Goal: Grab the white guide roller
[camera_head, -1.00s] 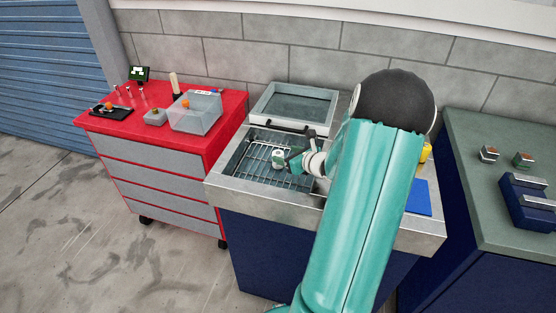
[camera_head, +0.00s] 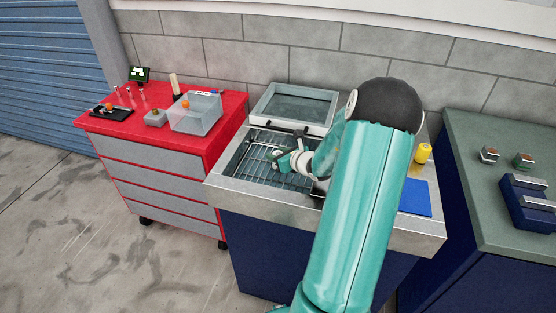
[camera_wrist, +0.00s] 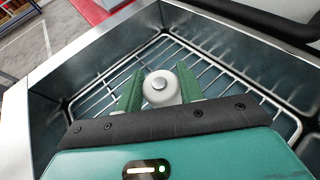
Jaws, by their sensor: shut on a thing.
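In the head view my gripper (camera_head: 283,157) is inside the basin, and the roller (camera_head: 276,154) is mostly hidden by the gripper. I cannot tell whether the roller still touches the rack.
The basin's metal rim (camera_head: 262,199) surrounds my gripper. Its raised lid (camera_head: 290,105) stands behind. A red cabinet (camera_head: 118,129) with a clear bin (camera_head: 194,116) is at left. A yellow cylinder (camera_head: 423,153) and blue mat (camera_head: 415,197) are at right.

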